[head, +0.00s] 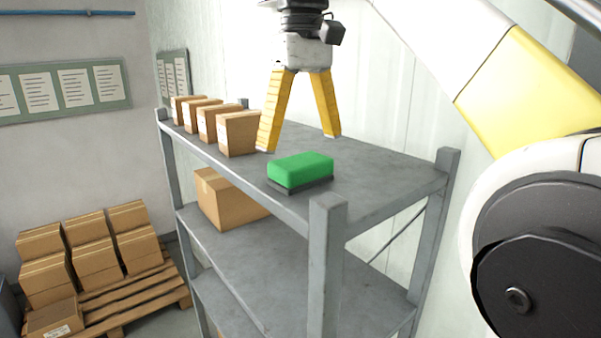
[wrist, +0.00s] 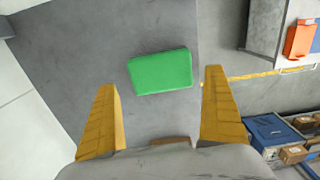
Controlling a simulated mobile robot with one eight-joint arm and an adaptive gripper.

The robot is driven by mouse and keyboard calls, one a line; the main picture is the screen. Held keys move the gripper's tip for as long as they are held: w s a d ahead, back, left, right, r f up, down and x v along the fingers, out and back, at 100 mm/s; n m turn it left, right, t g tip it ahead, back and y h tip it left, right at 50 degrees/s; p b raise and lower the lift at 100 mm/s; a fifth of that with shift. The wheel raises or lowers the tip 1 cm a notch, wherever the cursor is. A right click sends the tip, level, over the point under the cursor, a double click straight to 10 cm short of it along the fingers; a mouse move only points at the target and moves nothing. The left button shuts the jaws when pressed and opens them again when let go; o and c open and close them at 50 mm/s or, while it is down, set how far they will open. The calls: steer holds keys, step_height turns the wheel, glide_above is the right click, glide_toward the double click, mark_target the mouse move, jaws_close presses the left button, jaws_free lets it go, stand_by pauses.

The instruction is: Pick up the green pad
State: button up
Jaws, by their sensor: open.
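The green pad (head: 301,169) is a block with a dark base. It lies on the top shelf of a grey rack, near the front edge. In the wrist view the green pad (wrist: 160,72) lies beyond the fingertips, about between the two yellow fingers. My gripper (head: 297,143) is open and empty above the shelf, pointing down, behind the pad in the head view. It also shows in the wrist view (wrist: 161,80), fingers spread wide. Nothing hides the pad's top.
Several small cardboard boxes (head: 237,133) stand in a row on the top shelf (head: 385,172), left of my gripper. Corner posts (head: 327,260) rise above the shelf. A larger box (head: 230,199) sits on the shelf below. Boxes on a pallet (head: 165,293) stand at lower left.

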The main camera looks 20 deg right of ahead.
mark_target(301, 160)
step_height(301, 160, down, 4)
steer(key=shift+s+a+r, duration=0.1)
steer(key=shift+s+r, duration=0.05)
steer(key=shift+r, duration=0.1)
steer(key=shift+f, duration=0.4)
steer(key=c, duration=0.8)
steer(key=shift+r, duration=0.15)
